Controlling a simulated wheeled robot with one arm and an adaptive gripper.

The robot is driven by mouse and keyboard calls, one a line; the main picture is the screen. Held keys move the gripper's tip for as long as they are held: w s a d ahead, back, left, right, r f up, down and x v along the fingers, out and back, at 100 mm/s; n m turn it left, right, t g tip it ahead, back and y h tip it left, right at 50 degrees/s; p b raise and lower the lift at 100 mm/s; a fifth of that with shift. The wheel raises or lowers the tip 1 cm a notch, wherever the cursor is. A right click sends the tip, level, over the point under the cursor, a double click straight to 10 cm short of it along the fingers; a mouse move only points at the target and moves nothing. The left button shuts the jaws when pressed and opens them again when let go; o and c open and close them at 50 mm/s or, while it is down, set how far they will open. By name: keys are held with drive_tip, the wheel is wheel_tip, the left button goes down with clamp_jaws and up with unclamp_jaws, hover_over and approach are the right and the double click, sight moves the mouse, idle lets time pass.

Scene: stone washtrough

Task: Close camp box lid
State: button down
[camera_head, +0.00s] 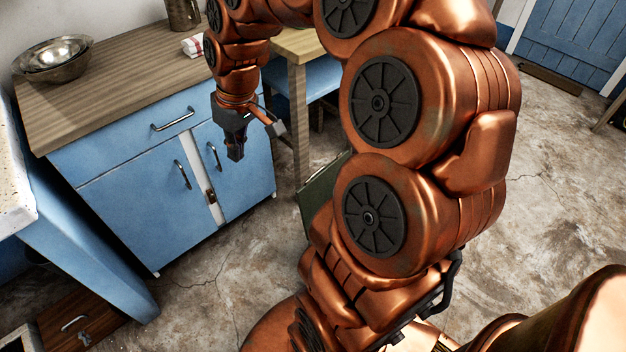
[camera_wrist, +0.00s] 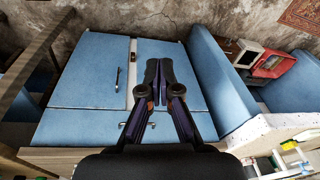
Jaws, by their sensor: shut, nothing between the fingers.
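A dark green panel (camera_head: 322,188), which looks like part of the camp box, stands tilted on the floor right of the blue cabinet in the head view. My arm hides most of what lies beside it, so I cannot tell the lid's full position. I cannot make out the camp box in the wrist view. My gripper (camera_head: 235,153) points down in front of the cabinet doors, left of the green panel and apart from it. In the wrist view my gripper (camera_wrist: 158,68) has its fingers together, empty.
The blue cabinet (camera_head: 130,205) has a wooden top with metal bowls (camera_head: 52,62) and a folded cloth (camera_head: 192,46). A wooden table (camera_head: 298,48) and blue seat stand behind the green panel. The stone trough (camera_head: 15,185) is at left. Floor at right is mostly clear.

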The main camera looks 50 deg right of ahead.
drive_tip(key=w+d+f+m+t+h+b, duration=0.1)
drive_tip(key=w+d+f+b, duration=0.2)
drive_tip(key=d+f+b, duration=0.75)
drive_tip(key=w+d+f+m+t+b, duration=0.1)
drive_tip(key=w+d+f+t+b, duration=0.35)
drive_tip(key=d+f, duration=1.1)
wheel_tip(320, 180, down, 6)
drive_tip(key=s+d+g+b, duration=0.2)
drive_tip(key=b, duration=0.5)
drive_tip(key=shift+s+d+f+g+h, duration=0.2)
drive_tip(key=shift+s+d+g+h, duration=0.1)
drive_tip(key=shift+d+g, duration=0.1)
drive_tip(key=shift+s, duration=0.1)
